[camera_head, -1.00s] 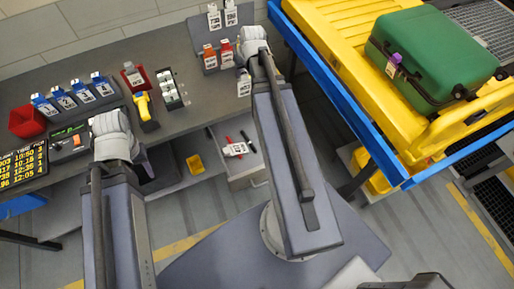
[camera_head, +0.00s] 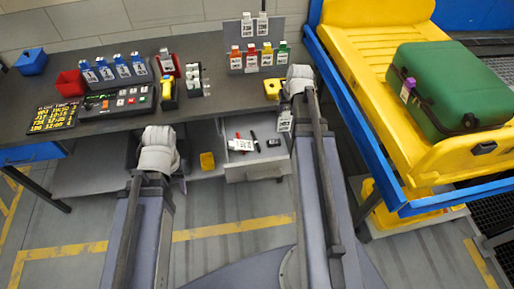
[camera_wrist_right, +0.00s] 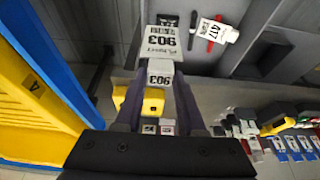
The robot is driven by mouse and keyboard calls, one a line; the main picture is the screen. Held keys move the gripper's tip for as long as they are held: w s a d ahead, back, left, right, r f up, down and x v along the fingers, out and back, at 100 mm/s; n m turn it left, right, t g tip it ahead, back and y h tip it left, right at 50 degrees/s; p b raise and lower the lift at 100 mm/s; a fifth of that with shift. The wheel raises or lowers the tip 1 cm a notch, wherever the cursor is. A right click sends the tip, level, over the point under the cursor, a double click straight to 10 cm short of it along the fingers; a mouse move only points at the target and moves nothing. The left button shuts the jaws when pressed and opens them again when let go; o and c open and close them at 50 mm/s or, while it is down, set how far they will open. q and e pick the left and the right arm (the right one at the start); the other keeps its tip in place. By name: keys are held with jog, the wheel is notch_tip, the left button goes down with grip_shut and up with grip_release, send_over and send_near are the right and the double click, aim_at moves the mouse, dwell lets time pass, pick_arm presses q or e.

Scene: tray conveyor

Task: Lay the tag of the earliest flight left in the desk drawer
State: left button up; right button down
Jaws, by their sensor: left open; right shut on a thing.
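My right gripper (camera_wrist_right: 160,100) is shut on a white tag printed 903 (camera_wrist_right: 162,45). In the head view this tag (camera_head: 284,122) hangs below the right wrist, by the back right of the open desk drawer (camera_head: 262,174). In the wrist view the tag is beside the drawer's contents, and I cannot tell its height over the drawer. Another white tag, 417 (camera_wrist_right: 216,32), lies in the drawer beside a red pen and a black pen. My left gripper (camera_head: 158,136) is open and empty, low in front of the desk; its fingertips are mostly hidden.
The flight board (camera_head: 55,118) lies at the desk's left; its small print is hard to read. A rack with several tags (camera_head: 250,60) stands at the back. A yellow conveyor with a blue rail (camera_head: 345,90) and green suitcase (camera_head: 450,90) is at the right. A small black item is in the drawer.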

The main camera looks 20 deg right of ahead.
pick_arm(q)
notch_tip(320, 180, down, 12)
jog(key=b, duration=1)
jog(key=shift+f+b, duration=0.25)
jog(key=shift+b, duration=0.1)
pick_arm(e)
notch_tip(320, 180, down, 13)
jog(key=w+a, duration=0.1)
jog(key=w, duration=0.1)
jog(key=shift+w+a, duration=0.3)
jog(key=shift+a, duration=0.05)
pick_arm(q)
jog(key=shift+f, duration=0.1)
notch_tip(320, 180, down, 4)
jog(key=b, duration=0.3)
jog(key=shift+r+b, duration=0.25)
jog(key=shift+b, duration=0.1)
pick_arm(e)
notch_tip(320, 180, down, 4)
jog(key=shift+r, duration=0.25)
jog(key=shift+f, duration=0.15)
jog(key=c, duration=0.5)
grip_release()
pick_arm(q)
jog(key=shift+f, duration=0.1)
